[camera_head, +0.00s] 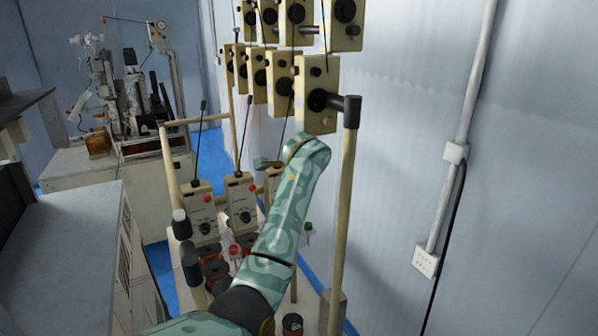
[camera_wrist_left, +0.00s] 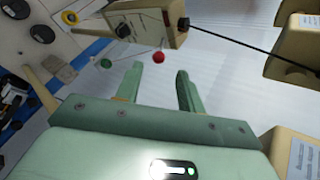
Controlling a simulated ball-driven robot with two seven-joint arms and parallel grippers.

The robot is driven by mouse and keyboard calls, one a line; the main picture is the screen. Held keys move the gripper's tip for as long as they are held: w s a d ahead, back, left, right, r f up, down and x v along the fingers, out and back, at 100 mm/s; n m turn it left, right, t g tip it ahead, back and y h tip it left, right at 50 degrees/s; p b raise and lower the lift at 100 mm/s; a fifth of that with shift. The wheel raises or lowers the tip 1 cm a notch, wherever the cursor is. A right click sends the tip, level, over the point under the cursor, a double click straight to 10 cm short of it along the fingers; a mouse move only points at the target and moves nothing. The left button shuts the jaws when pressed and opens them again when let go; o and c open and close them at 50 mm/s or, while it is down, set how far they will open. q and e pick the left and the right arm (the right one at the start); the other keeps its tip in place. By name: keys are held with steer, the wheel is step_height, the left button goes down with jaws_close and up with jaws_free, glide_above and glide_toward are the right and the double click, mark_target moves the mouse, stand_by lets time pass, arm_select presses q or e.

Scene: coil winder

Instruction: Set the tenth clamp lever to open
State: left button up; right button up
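I cannot tell which part is the tenth clamp lever. The red ball lies just beyond the fingertips, with no contact visible. In the head view my left arm reaches up and hides most of its gripper; a green ball (camera_head: 308,226) shows right of the arm. My right gripper is not in view.
Beige tension boxes (camera_head: 317,95) hang on the upper rack, with more beige boxes (camera_head: 242,202) below, thin rods rising from them. A beige post (camera_head: 343,220) stands right of my arm. A grey worktop (camera_head: 62,235) lies left; the wall with conduit is right.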

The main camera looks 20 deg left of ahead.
arm_select(q)
steer(key=b+v, duration=0.1)
steer(key=v, duration=0.8)
steer(key=shift+b, duration=0.35)
steer(key=shift+f, duration=0.1)
